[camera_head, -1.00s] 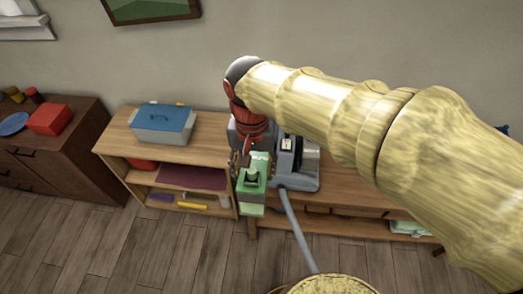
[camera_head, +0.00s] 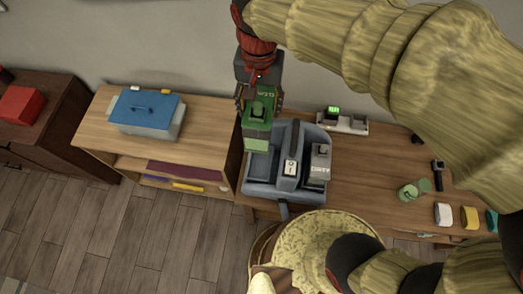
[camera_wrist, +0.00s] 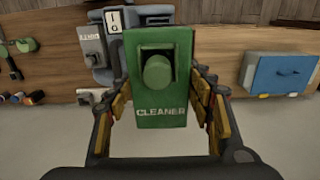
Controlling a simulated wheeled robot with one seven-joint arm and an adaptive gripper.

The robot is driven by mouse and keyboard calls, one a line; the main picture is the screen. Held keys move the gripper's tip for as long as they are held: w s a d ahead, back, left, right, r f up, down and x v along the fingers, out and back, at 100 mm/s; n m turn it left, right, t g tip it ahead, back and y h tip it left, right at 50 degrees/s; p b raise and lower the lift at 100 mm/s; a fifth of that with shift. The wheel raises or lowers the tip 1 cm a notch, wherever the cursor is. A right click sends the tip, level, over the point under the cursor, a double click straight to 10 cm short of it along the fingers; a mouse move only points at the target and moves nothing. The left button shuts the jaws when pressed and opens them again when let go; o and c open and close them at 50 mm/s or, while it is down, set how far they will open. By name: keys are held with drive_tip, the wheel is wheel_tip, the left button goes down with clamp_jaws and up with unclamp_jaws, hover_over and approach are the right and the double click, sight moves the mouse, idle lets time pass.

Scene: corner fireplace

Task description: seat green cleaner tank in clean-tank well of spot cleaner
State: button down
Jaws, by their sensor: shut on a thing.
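The held tank is at the machine's left back side, over or beside the open left well (camera_head: 261,165). I cannot tell the gap between the tank's bottom and the well.
A blue-lidded box (camera_head: 147,113) stands on the shelf unit to the left. A charger-like device (camera_head: 342,121) with a green display is behind the machine on the bench (camera_head: 375,165). A green-lidded jar (camera_head: 408,192) and several small items lie at the right.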

wheel_tip(320, 180, down, 28)
drive_tip(key=b, duration=0.3)
drive_tip(key=shift+r, duration=0.15)
drive_tip(key=shift+f+b, duration=0.2)
drive_tip(key=shift+b, duration=0.1)
drive_tip(key=c, duration=0.8)
unclamp_jaws()
drive_tip(key=shift+o, duration=0.2)
drive_tip(key=shift+r, duration=0.15)
